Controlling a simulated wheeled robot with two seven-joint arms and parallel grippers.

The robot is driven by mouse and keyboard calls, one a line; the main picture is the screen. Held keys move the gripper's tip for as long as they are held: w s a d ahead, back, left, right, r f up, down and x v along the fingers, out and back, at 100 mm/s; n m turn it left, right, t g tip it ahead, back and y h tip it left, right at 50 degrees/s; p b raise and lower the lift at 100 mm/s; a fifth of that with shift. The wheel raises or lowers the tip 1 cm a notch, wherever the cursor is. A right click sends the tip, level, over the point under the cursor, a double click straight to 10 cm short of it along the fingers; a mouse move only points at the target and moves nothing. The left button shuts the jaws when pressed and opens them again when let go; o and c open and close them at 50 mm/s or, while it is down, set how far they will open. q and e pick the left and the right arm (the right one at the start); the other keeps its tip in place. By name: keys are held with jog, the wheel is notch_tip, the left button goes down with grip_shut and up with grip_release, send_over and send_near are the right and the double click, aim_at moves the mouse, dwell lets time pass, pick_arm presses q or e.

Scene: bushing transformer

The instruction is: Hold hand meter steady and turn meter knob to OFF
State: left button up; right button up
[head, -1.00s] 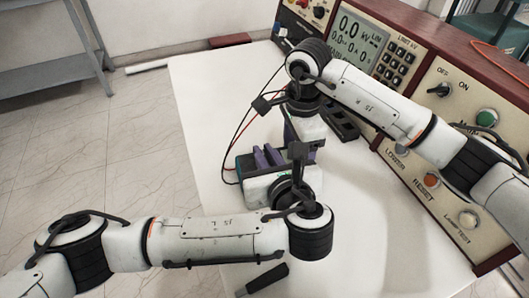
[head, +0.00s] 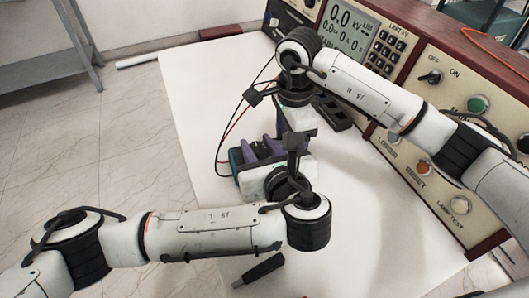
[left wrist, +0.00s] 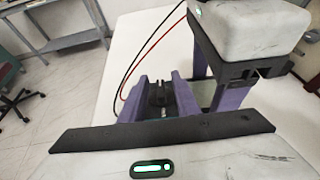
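The hand meter (head: 235,164) shows only as a dark teal edge at the left side of my left gripper in the head view. Its face and knob are hidden. My left gripper (head: 256,152) is low over the white table, with its two purple fingers apart at the meter. They also show in the left wrist view (left wrist: 158,88), with a dark part between them; I cannot tell whether they clamp the meter. My right gripper (head: 272,144) points down close beside the left one. In the left wrist view its purple fingers (left wrist: 215,88) stand apart, with no object visible between them.
Red and black leads (head: 230,133) loop down to the meter. A control console (head: 430,125) with display and buttons lines the right and back. A dark-handled tool (head: 260,268) lies at the front. The white table (head: 200,100) is clear at back left.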

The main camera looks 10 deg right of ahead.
pick_arm(q)
jog(key=v, duration=1.1)
jog(key=shift+s, duration=0.2)
jog(key=shift+r, duration=0.1)
pick_arm(e)
jog(key=o, duration=1.5)
jog(key=shift+c, duration=0.2)
